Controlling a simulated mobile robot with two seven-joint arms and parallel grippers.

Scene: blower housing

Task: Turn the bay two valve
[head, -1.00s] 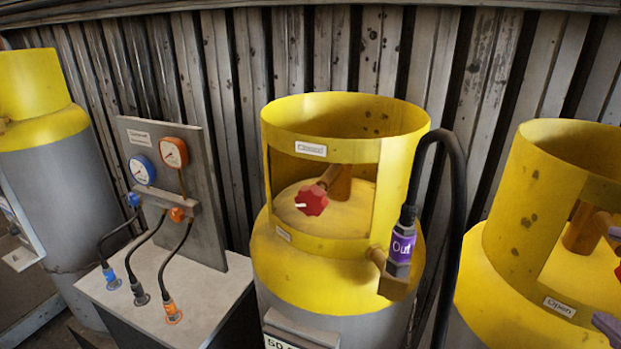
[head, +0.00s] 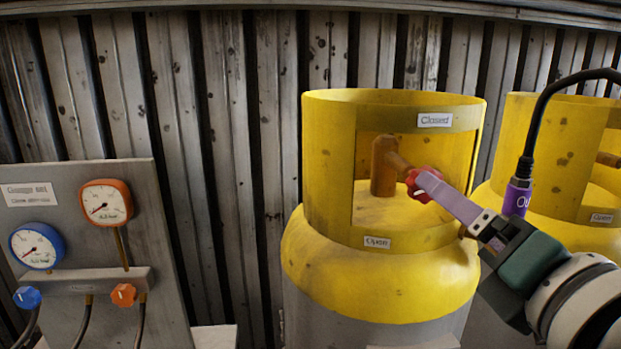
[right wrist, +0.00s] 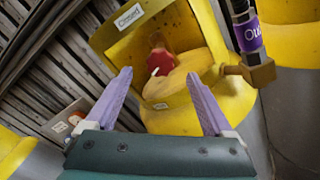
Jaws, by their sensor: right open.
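A yellow-topped grey cylinder (head: 380,285) stands just right of the gauge panel. Inside its cut-out collar is a red valve knob (head: 425,186) on a brown stem. A "Closed" label (head: 435,120) is above the opening and an "Open" label (head: 377,242) below it. My right gripper (head: 422,183) reaches in from the right, its purple finger overlapping the knob in the head view. In the right wrist view the gripper (right wrist: 160,75) is open, with the red knob (right wrist: 162,62) ahead, between its finger lines; contact cannot be told. The knob's white mark points lower left there. My left gripper is not in view.
A black hose with a purple "Out" connector (head: 516,199) rises close beside my right gripper. Another yellow cylinder (head: 570,150) stands behind at the right. A gauge panel (head: 165,230) is at the left, and a corrugated wall (head: 240,110) stands behind.

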